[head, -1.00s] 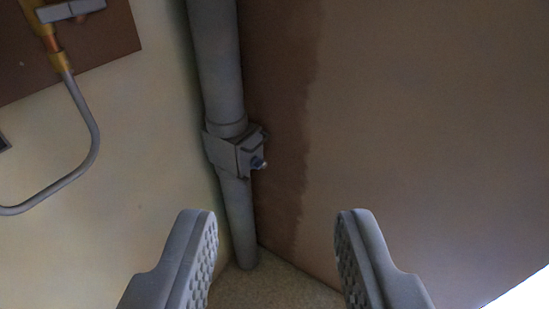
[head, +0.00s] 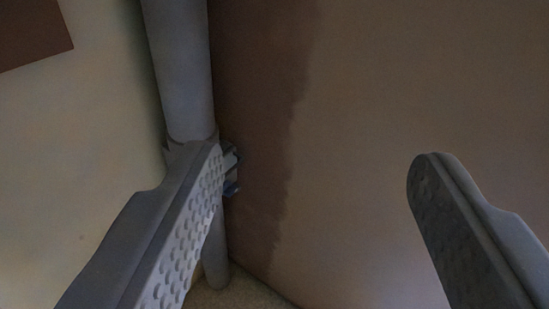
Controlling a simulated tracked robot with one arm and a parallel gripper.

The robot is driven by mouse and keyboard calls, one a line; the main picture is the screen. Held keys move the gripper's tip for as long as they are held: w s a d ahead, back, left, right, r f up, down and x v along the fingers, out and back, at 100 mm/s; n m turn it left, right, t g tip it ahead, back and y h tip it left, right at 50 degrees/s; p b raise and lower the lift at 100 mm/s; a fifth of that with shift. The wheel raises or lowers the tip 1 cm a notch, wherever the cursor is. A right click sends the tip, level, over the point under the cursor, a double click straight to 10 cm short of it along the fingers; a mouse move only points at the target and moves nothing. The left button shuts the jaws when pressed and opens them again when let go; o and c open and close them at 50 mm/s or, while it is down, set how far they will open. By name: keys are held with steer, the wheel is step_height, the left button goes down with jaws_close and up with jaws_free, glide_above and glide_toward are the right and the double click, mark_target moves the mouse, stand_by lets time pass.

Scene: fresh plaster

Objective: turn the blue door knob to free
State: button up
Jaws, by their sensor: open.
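The blue door knob (head: 231,188) shows as a small blue bit at the right side of a grey box on the vertical pipe. Most of the box is hidden behind the left finger of my gripper (head: 318,158). My gripper is open wide and empty. Its left finger overlaps the box and pipe in the picture, and its right finger stands in front of the bare brown wall. The knob lies just right of the left fingertip in the picture; I cannot tell whether they touch.
A grey pipe (head: 180,70) runs down the corner to the floor (head: 235,294). A brown wall (head: 370,80) with a darker patch along its left side fills the right. A pale wall (head: 100,110) with a brown panel (head: 32,32) is at left.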

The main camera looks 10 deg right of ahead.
mark_target(233, 193)
steer(key=w+d+f+n+t+y+p, duration=0.1)
steer(key=w+d+f+n+p, duration=0.15)
steer(key=w+f, duration=0.8)
steer(key=w+d+f+n+t+y+p, duration=0.1)
steer(key=w+d+f+y+p, duration=0.15)
steer(key=w+f, duration=0.8)
steer(key=w+a+f+n+g+y+p, duration=0.2)
steer(key=f+y, duration=0.2)
steer(key=f, duration=0.9)
steer(key=w+a+f+n+g+y+p, duration=0.1)
steer(key=w+a+f+y+p, duration=0.3)
steer(key=f, duration=0.9)
steer(key=shift+n+y, duration=0.25)
steer(key=shift+w+d+b+x, duration=0.2)
steer(key=shift+b+x, duration=0.5)
steer(key=shift+x, duration=0.65)
steer(key=shift+w+d+b+x, duration=0.1)
steer(key=shift+d+b+x, duration=0.1)
steer(key=shift+b+x, duration=0.85)
steer(key=shift+w+d+b+x, duration=0.15)
steer(key=shift+b+x, duration=0.25)
steer(key=shift+x, duration=1.3)
steer(key=shift+w+a+f, duration=0.1)
steer(key=shift+f, duration=0.1)
steer(key=shift+b+x, duration=1.25)
steer(key=shift+b, duration=0.45)
steer(key=shift+w+r, duration=0.1)
steer(key=shift+r, duration=0.05)
